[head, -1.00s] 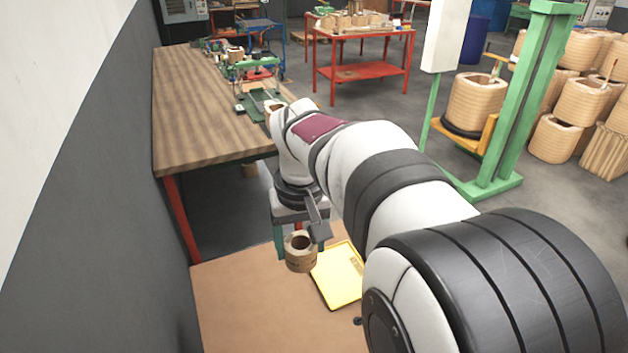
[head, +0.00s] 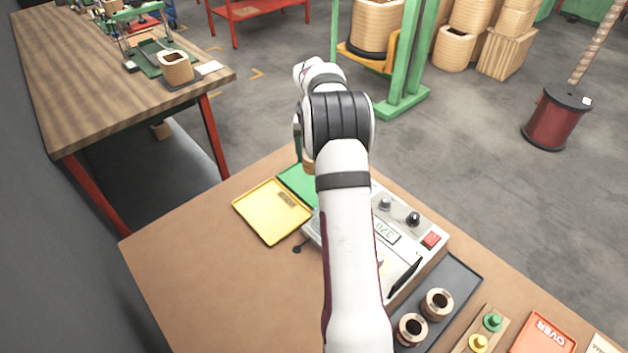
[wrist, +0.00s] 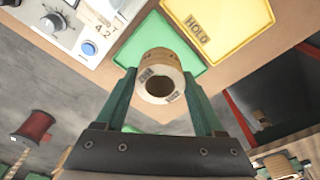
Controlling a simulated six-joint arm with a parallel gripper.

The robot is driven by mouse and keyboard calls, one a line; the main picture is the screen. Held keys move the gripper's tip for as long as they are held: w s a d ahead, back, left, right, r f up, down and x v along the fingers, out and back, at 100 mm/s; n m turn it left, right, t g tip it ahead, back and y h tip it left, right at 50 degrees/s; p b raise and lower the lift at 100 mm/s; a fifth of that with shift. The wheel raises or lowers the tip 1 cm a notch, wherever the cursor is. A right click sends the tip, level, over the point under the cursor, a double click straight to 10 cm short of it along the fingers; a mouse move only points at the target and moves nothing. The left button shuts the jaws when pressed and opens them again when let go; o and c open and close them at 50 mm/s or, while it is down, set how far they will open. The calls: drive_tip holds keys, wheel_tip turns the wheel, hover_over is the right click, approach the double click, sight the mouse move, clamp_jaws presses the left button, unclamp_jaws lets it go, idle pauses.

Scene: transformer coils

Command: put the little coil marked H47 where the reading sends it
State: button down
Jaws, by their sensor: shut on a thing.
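My gripper (wrist: 160,80) is shut on a small tan coil (wrist: 160,60), with one green finger on each side of it. The coil's open bore faces the wrist camera. Its dark marks are too small to read surely. In the wrist view the coil appears over the green tray (wrist: 190,60); the gap between them cannot be told. In the head view my arm hides most of the gripper and coil, beside the green tray (head: 297,182). The grey meter (head: 412,222) has a small display, not clearly legible from the head; the wrist view seems to show 4.2.
The yellow HOLD tray (head: 270,212) lies left of the green tray. A dark tray (head: 462,275) holds two coils. Nearby are a wooden block (head: 482,330) with green and yellow pegs and an orange OVER tray (head: 538,343). The front left of the table (head: 210,290) is clear.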

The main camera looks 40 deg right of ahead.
drive_tip(key=f, duration=1)
drive_tip(key=shift+s+d+f, duration=0.15)
drive_tip(key=shift+d+f, duration=0.1)
drive_tip(key=shift+d, duration=0.15)
drive_tip(key=shift+f, duration=0.1)
unclamp_jaws()
wheel_tip(320, 180, up, 12)
drive_tip(key=a, duration=0.1)
drive_tip(key=s+a+r+n+y, duration=0.1)
drive_tip(key=s+a+r, duration=0.3)
drive_tip(key=a, duration=0.5)
drive_tip(key=s+a+r+n, duration=0.1)
drive_tip(key=s+a+r, duration=0.3)
drive_tip(key=a, duration=0.5)
drive_tip(key=s+a+n+y, duration=0.1)
drive_tip(key=s+a, duration=0.7)
drive_tip(key=s, duration=0.2)
drive_tip(key=s+a+n+g, duration=0.1)
drive_tip(key=s+a, duration=0.8)
drive_tip(key=s, duration=0.2)
drive_tip(key=shift+s+f+n+y, duration=0.2)
drive_tip(key=shift+s+n+y, duration=0.1)
drive_tip(key=shift+y, duration=0.1)
drive_tip(key=shift+a, duration=0.1)
